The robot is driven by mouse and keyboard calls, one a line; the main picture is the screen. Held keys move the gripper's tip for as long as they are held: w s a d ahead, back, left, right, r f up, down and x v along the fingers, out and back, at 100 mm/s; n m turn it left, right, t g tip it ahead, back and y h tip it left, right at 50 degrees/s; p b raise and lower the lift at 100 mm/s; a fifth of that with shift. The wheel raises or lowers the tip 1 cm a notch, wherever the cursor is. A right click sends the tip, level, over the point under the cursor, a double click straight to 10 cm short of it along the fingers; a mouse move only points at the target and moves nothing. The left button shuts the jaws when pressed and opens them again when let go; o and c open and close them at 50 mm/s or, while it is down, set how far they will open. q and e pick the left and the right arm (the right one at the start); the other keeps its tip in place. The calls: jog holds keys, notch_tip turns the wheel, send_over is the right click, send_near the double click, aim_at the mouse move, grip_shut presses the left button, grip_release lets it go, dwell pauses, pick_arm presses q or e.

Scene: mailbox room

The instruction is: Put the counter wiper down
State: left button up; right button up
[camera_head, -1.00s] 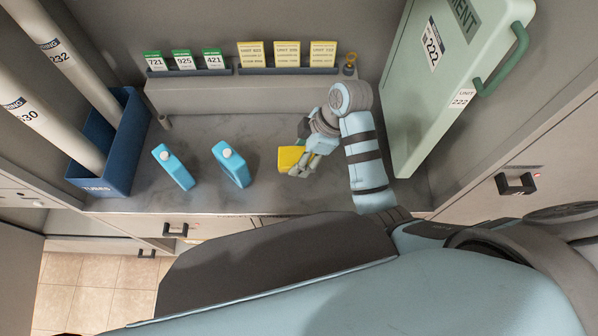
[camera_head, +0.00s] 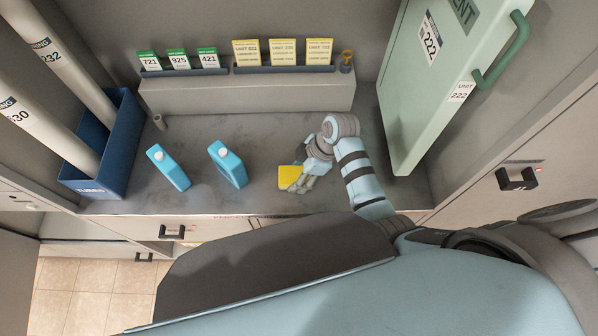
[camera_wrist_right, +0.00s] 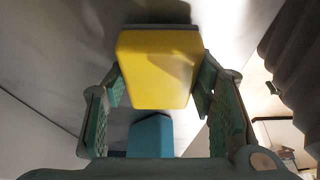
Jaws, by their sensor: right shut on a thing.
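The counter wiper (camera_head: 289,176) is a yellow block at the right part of the grey counter. My right gripper (camera_head: 299,182) is shut on it. In the right wrist view the wiper (camera_wrist_right: 155,72) sits between the two green-padded fingers of the right gripper (camera_wrist_right: 158,92), with a grey layer along its far edge. I cannot tell whether the wiper touches the counter (camera_head: 262,135). My left gripper is not in view.
A blue tubes bin (camera_head: 112,150) is at the left end. A card ledge (camera_head: 245,95) runs along the back. A green cabinet door (camera_head: 425,100) stands at the right. Counter between bottles and wiper is clear.

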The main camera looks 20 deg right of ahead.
jog(key=shift+f, duration=0.3)
jog(key=o, duration=1.4)
jog(key=shift+o, duration=0.2)
jog(key=d+p+v, duration=0.1)
jog(key=v, duration=1.4)
jog(key=shift+f+p, duration=0.15)
jog(key=shift+p, duration=0.15)
